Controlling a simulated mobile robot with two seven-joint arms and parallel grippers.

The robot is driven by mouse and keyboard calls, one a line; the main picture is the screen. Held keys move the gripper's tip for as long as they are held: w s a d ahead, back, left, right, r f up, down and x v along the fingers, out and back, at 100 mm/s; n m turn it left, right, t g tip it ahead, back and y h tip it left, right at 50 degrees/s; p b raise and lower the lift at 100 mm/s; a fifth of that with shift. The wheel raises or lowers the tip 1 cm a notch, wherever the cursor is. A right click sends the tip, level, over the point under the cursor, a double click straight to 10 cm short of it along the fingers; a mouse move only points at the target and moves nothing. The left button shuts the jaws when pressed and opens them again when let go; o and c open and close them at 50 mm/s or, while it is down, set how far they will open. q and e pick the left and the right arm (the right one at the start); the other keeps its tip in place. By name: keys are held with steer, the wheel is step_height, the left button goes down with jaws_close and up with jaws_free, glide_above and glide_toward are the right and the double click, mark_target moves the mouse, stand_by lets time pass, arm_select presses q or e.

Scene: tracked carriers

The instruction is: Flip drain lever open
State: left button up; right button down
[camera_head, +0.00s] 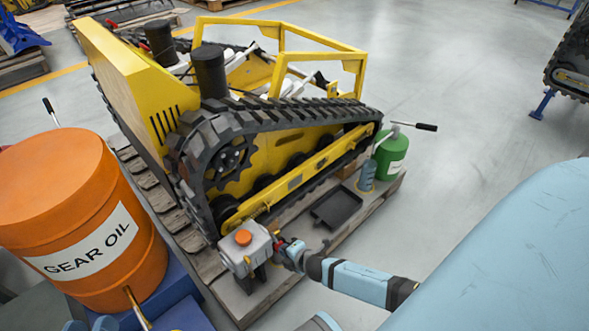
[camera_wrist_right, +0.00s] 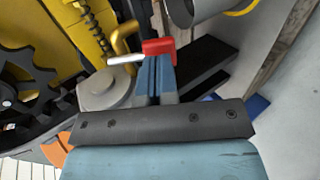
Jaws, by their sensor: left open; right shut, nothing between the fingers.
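A red-handled lever (camera_head: 279,243) sits on the right side of a grey housing (camera_head: 240,261) with an orange cap (camera_head: 243,237), at the front end of the yellow tracked carrier (camera_head: 300,178). In the right wrist view the red handle (camera_wrist_right: 158,46) is at the end of a silver rod. My right gripper (camera_head: 285,247) is at the lever. In its wrist view its blue fingers (camera_wrist_right: 157,67) are shut, with the tips at the red handle; whether they touch it I cannot tell. My left gripper (camera_head: 90,324) is open at the bottom left, away from the lever and partly cut off.
A large orange gear oil drum (camera_head: 148,250) stands at the left on a blue base. A black tray (camera_head: 336,208), a blue-grey cylinder (camera_head: 366,178) and a green can (camera_head: 391,155) are on the pallet beside the track.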

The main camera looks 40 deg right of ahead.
steer(key=shift+w+f, duration=0.2)
steer(key=shift+w, duration=0.2)
steer(key=shift+w+f, duration=0.45)
steer(key=shift+f, duration=0.15)
steer(key=shift+r+p, duration=0.65)
steer(key=shift+r, duration=0.15)
